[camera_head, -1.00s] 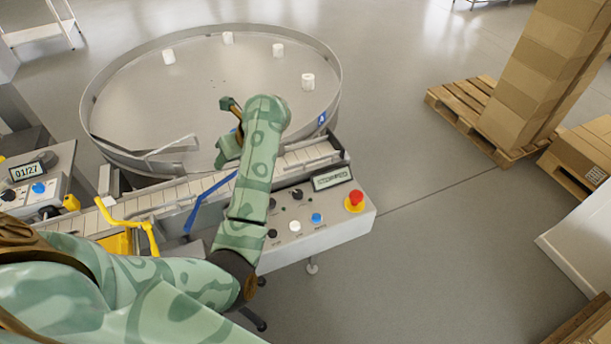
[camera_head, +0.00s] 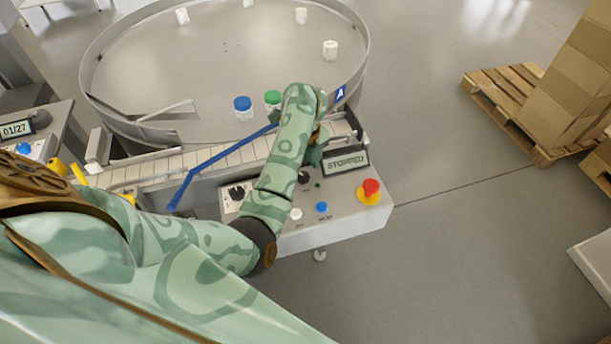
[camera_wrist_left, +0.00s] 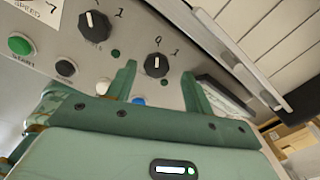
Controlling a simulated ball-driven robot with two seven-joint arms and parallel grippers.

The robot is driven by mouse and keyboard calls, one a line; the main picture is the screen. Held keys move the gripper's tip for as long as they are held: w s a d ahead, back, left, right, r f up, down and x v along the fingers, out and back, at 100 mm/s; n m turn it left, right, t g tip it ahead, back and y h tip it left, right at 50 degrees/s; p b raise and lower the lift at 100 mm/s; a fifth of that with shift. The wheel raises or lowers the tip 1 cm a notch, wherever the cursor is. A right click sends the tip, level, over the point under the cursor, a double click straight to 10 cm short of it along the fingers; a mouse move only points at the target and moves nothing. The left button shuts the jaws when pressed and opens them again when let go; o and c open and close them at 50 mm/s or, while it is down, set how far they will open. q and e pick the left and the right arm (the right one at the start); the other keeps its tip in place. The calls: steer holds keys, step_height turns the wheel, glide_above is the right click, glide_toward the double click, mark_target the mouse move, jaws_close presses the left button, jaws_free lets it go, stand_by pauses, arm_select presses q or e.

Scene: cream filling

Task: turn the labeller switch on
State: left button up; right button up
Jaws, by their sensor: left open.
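The grey control panel (camera_head: 345,212) carries black rotary switches. One black knob (camera_wrist_left: 157,65) with 0 and 1 marks shows in the left wrist view, its white pointer line roughly towards the 0. It also shows in the head view (camera_head: 304,177), partly behind my arm. A second black knob (camera_wrist_left: 95,25) is up and left of it. I cannot read which label is the labeller's. My left gripper (camera_wrist_left: 158,82) is open, its green fingertips either side of the first knob's lower part in view; contact cannot be told. In the head view the left gripper (camera_head: 314,152) is over the panel's back edge. My right gripper is out of view.
The panel display (camera_head: 346,163) reads STOPPED. A red emergency button (camera_head: 370,188), blue button (camera_head: 322,207) and white button (camera_head: 296,214) are close by. A blue guide bar (camera_head: 215,160) crosses the conveyor behind. Capped jars (camera_head: 243,106) stand on the round table.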

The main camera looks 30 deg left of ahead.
arm_select(q)
steer(key=shift+s+f, duration=0.3)
steer(key=shift+f, duration=0.5)
steer(key=shift+w+f, duration=0.1)
steer(key=shift+f, duration=0.1)
steer(key=c, duration=1)
steer(key=shift+o, duration=0.2)
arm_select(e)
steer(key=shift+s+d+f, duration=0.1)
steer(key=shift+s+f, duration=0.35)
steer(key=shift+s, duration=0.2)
